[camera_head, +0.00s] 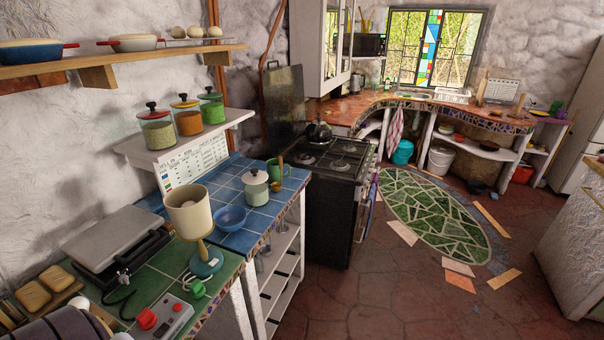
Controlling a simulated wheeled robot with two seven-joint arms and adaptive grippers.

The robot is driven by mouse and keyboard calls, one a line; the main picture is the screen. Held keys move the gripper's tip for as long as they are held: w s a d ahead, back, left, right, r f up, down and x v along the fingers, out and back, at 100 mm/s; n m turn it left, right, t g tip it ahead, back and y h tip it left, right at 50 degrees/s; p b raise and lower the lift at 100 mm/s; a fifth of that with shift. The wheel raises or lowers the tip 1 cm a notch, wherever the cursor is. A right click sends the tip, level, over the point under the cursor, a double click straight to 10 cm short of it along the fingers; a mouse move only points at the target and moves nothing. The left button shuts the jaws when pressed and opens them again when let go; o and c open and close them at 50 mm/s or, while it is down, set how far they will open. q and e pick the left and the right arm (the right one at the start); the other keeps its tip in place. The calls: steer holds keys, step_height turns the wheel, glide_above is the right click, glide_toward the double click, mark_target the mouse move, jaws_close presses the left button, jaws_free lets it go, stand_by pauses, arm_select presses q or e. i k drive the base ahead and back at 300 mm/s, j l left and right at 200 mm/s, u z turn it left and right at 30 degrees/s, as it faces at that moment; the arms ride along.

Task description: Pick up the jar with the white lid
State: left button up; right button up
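The jar with the white lid (256,191) stands upright on the blue-tiled counter (244,240), near its right edge. Its body is pale green and its lid has a dark knob. A blue bowl (230,217) sits just in front of it to the left. A green mug (278,170) stands close behind it to the right, with a small yellowish cup (275,187) beside it. Neither of my grippers shows in the head view, and nothing is seen touching the jar.
A cream-shaded lamp (188,212) stands left of the bowl. Three jars with red, orange (187,118) and green lids stand on a wall shelf above. A black stove (330,195) with a kettle (319,132) is right of the counter. The floor (400,300) in front is open.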

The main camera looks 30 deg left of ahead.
mark_target(255, 195)
steer(key=u, duration=1.35)
